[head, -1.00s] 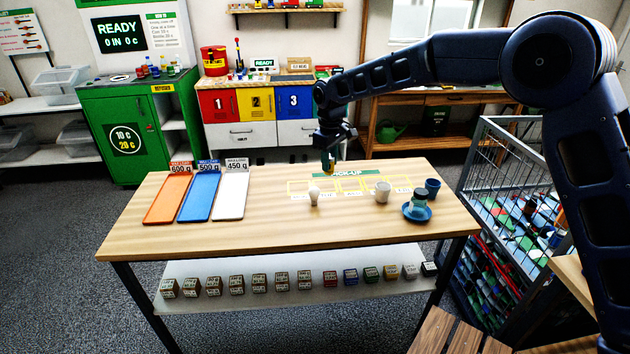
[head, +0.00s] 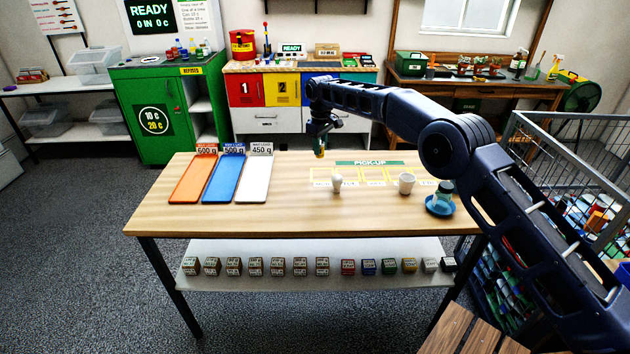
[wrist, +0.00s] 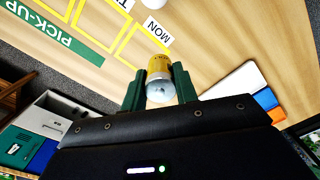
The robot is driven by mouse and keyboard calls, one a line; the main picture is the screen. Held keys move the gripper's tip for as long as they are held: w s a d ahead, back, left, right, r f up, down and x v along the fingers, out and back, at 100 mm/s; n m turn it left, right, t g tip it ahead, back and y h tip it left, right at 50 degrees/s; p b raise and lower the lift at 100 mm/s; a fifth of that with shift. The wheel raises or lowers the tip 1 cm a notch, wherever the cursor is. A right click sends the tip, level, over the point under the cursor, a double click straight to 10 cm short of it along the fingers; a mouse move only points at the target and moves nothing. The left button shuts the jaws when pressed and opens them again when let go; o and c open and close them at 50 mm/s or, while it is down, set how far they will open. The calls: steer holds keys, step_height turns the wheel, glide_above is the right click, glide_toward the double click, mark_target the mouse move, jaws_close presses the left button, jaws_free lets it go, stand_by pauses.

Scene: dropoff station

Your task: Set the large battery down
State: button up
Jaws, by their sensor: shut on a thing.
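The large battery (wrist: 160,78), yellow with a silver end, is between the two green fingers of my gripper (wrist: 160,90) in the wrist view. My gripper is shut on it. In the head view my gripper (head: 320,148) hangs above the back part of the wooden table (head: 290,217), left of the PICK-UP area, with the battery pointing down. The battery appears apart from the table top, though the exact height is hard to tell. The outlined yellow boxes (head: 375,175) of the PICK-UP area lie on the table right of it.
Orange (head: 194,181), blue (head: 224,180) and white (head: 253,181) trays lie at the table's left. The table's middle is clear.

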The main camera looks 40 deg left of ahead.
steer(key=shift+w+a+f, duration=0.1)
steer(key=shift+a+f, duration=0.35)
steer(key=shift+f, duration=1.5)
steer(key=shift+a+f, duration=0.5)
steer(key=shift+f, duration=1.45)
steer(key=shift+w+a+f, duration=0.1)
steer(key=shift+a+f, duration=0.35)
steer(key=shift+f, duration=1.5)
steer(key=shift+f, duration=0.1)
steer(key=o, duration=1.1)
steer(key=shift+c, duration=0.2)
step_height(320, 180, up, 12)
steer(key=shift+r, duration=0.2)
